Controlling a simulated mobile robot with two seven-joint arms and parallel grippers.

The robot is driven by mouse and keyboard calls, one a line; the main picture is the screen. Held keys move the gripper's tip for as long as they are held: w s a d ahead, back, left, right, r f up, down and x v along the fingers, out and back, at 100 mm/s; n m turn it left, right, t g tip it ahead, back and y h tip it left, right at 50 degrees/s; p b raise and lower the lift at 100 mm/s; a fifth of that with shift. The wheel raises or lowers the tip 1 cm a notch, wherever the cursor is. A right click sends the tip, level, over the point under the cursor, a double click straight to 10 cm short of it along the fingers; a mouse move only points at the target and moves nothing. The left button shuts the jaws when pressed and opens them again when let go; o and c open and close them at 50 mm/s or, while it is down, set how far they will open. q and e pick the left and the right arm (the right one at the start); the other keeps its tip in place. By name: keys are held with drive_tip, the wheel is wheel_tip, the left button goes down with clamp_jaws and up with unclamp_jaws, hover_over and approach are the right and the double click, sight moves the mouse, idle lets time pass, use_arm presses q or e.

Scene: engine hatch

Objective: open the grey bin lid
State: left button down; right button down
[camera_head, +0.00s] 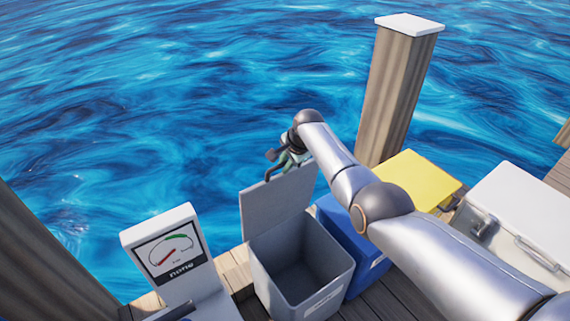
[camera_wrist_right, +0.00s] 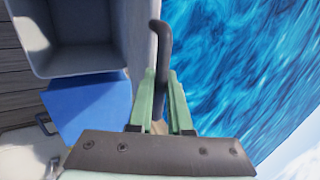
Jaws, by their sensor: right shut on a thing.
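The grey bin (camera_head: 310,272) stands on the dock, and its empty inside shows from above. Its grey lid (camera_head: 275,203) stands raised, roughly upright, at the bin's far side. A dark bent handle (camera_head: 268,176) is at the lid's top edge. My right gripper (camera_head: 282,164) is at this handle, partly hidden by its own wrist in the head view. In the right wrist view its green fingers (camera_wrist_right: 162,95) are on both sides of the dark handle (camera_wrist_right: 163,50), shut on it. The open bin (camera_wrist_right: 75,35) shows at upper left there. My left gripper is in neither view.
A blue bin (camera_head: 340,225) stands close to the right of the grey one, with a yellow lid (camera_head: 418,178) beyond it. A white box (camera_head: 520,215) is at the right. A gauge stand (camera_head: 172,250) is at the left. A wooden post (camera_head: 398,95) rises behind; water lies beyond.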

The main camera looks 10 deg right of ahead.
drive_tip(key=c, duration=0.9)
unclamp_jaws()
drive_tip(key=shift+o, duration=0.2)
drive_tip(key=p+v, duration=0.4)
drive_tip(key=v, duration=0.8)
drive_tip(key=shift+s, duration=0.2)
drive_tip(key=shift+r, duration=0.15)
